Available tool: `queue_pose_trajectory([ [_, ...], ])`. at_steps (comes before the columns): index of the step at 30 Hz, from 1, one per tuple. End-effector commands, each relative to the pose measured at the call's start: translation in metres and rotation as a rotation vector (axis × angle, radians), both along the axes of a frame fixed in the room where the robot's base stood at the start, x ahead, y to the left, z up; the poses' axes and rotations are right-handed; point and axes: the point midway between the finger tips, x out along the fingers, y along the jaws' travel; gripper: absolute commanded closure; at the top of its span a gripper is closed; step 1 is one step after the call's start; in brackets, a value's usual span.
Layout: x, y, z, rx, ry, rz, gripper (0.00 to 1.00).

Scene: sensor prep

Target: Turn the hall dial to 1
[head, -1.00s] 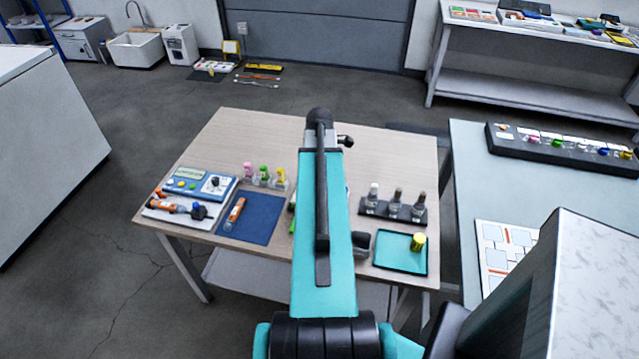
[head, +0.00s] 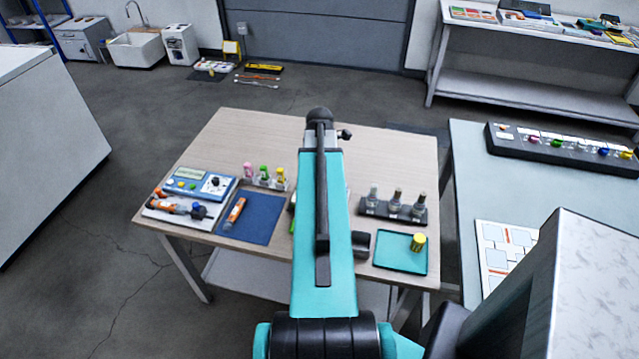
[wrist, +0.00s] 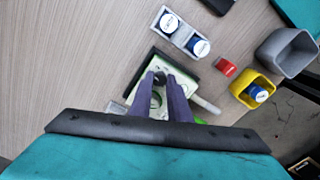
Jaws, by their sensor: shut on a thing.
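In the wrist view a small pale green and white device (wrist: 151,65) sits on the wooden table, with a dark round knob (wrist: 160,80) on its top; I take this knob for the hall dial. My gripper (wrist: 160,77) is over the device, its two purple fingers shut on the knob, one on each side. The dial's pointer and any number marks are too small or hidden to read. In the head view my own arm covers the gripper and nearly all of the device.
Near the device are a grey holder (wrist: 160,12) with two blue-topped vials, a red block (wrist: 225,67), a yellow cup (wrist: 244,82) and a grey cup (wrist: 288,68). A teal tray (head: 390,262) is at the table's right, a blue mat (head: 262,218) and meter (head: 185,183) at left.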

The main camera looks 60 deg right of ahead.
Motion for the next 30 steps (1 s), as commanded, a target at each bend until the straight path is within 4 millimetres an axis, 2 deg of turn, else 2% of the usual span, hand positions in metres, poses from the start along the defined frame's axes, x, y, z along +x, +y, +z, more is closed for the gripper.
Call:
queue_pose_trajectory([
  [2, -0.001, -0.001, 0.0, -0.001, 0.001, -0.001, 1.0],
  [3, -0.001, -0.001, 0.0, -0.001, 0.001, -0.001, 0.77],
  [6, 0.0, 0.0, 0.0, -0.001, 0.001, -0.001, 0.64],
  [20, 0.0, 0.0, 0.004, 0.0, 0.0, -0.001, 0.64],
  [30, 0.0, 0.0, 0.029, -0.001, -0.001, -0.001, 0.64],
])
